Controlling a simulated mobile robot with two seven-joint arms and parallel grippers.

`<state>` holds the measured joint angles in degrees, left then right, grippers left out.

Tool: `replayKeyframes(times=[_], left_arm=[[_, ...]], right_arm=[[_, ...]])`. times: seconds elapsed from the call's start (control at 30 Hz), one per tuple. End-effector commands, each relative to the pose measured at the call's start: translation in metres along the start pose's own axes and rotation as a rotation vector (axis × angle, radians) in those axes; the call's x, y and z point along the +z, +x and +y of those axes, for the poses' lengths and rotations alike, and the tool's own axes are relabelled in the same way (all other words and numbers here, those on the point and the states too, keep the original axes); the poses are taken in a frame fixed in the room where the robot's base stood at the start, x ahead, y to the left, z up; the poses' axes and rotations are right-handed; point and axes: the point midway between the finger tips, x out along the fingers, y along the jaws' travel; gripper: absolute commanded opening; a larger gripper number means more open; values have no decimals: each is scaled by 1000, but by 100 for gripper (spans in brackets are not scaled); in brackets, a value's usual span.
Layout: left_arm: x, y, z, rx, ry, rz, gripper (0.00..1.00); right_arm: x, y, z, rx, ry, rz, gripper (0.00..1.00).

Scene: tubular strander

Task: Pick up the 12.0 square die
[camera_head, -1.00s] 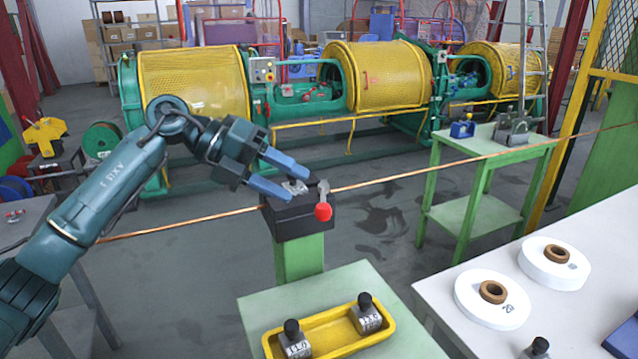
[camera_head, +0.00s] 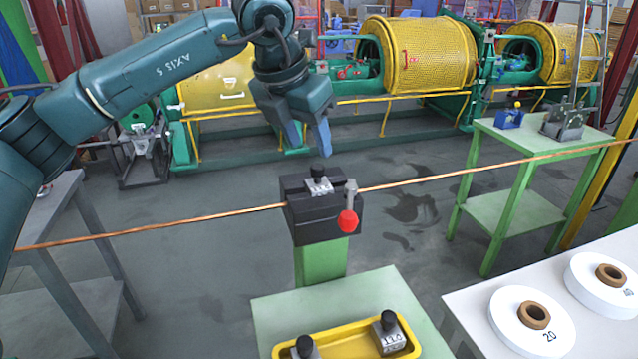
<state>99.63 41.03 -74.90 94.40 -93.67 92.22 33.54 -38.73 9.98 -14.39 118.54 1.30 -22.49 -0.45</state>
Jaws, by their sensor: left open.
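A silver block with a black knob (camera_head: 318,182) sits in the black clamp holder (camera_head: 330,226) on a green post. Two similar silver dies stand in the yellow tray (camera_head: 346,336) below: a left die (camera_head: 304,350), cut by the frame's lower edge, and a right die (camera_head: 388,335). I cannot read the markings well enough to tell which is the 12.0 square die. My left gripper (camera_head: 311,147) is open and empty, pointing down just above and slightly left of the knob of the block in the holder. My right gripper is not in view.
A copper wire (camera_head: 440,179) runs across the view through the holder. A red-knobbed lever (camera_head: 348,220) stands at the holder's front right. White reels (camera_head: 532,322) lie on the table at right. A green table (camera_head: 500,208) stands behind; yellow-caged machinery fills the back.

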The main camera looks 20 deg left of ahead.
Motion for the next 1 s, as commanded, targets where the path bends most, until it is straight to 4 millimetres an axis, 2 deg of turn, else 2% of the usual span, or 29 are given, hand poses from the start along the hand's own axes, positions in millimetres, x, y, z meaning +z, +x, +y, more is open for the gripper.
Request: replayKeyframes(times=[0.27, 0.4, 0.6, 0.83, 1.0], left_arm=[[-1, 22, 0, -1, 1, 1, 48], [-4, 42, 2, -2, 1, 3, 48], [-4, 64, 2, -2, 0, 0, 48], [-4, 66, 2, -3, 0, -2, 48], [-4, 66, 2, -3, 0, -2, 35]], right_arm=[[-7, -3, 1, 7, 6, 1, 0], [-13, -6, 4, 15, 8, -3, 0], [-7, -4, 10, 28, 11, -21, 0], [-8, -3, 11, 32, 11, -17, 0], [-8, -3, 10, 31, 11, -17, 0]])
